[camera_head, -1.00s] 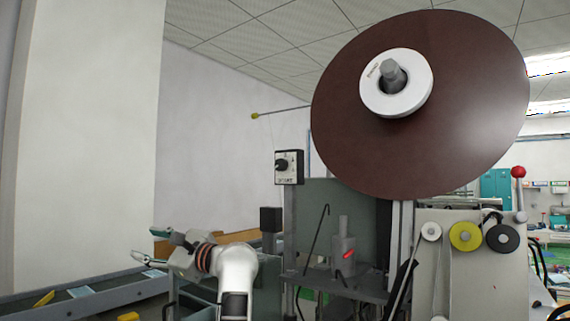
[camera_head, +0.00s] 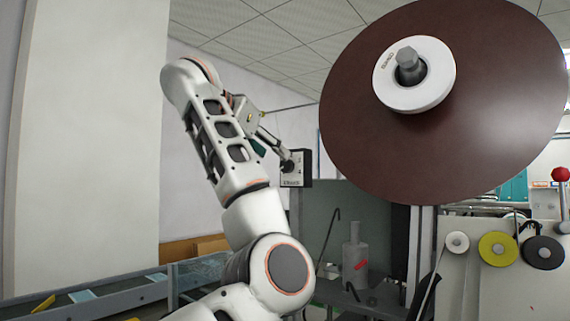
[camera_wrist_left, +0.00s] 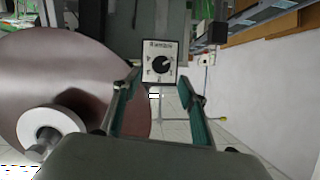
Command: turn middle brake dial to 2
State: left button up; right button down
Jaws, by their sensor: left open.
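One brake dial shows, a black round knob (camera_wrist_left: 161,66) on a small white-faced box, seen ahead of my left wrist camera. In the head view the dial box (camera_head: 296,168) stands on a post left of the big brown disc. The number it points to is too small to read. My left gripper (camera_wrist_left: 158,86) is open, with one green-edged finger on each side of the dial's picture and nothing between them. In the head view the left gripper (camera_head: 272,143) is close to the box's upper left; I cannot tell if it touches. My right gripper is not in view.
The large brown disc (camera_head: 440,120) with a white hub (camera_head: 415,74) is right of the dial. A grey cylinder (camera_head: 355,255) stands below it. Yellow (camera_head: 497,249) and black rollers (camera_head: 542,252) are on a panel at right. A conveyor (camera_head: 120,296) lies at lower left.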

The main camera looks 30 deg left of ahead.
aim_at(284, 164)
pick_arm(q)
jog(key=p+x, duration=0.2)
jog(key=x, duration=0.4)
jog(key=shift+f, duration=0.15)
jog(key=shift+w+f, duration=0.2)
jog(key=shift+w, duration=0.35)
jog(key=shift+a, duration=0.1)
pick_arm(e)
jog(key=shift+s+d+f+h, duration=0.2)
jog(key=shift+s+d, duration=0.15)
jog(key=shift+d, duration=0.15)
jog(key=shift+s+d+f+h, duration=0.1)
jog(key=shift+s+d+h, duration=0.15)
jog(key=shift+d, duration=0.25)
pick_arm(q)
jog(key=c, duration=1.1)
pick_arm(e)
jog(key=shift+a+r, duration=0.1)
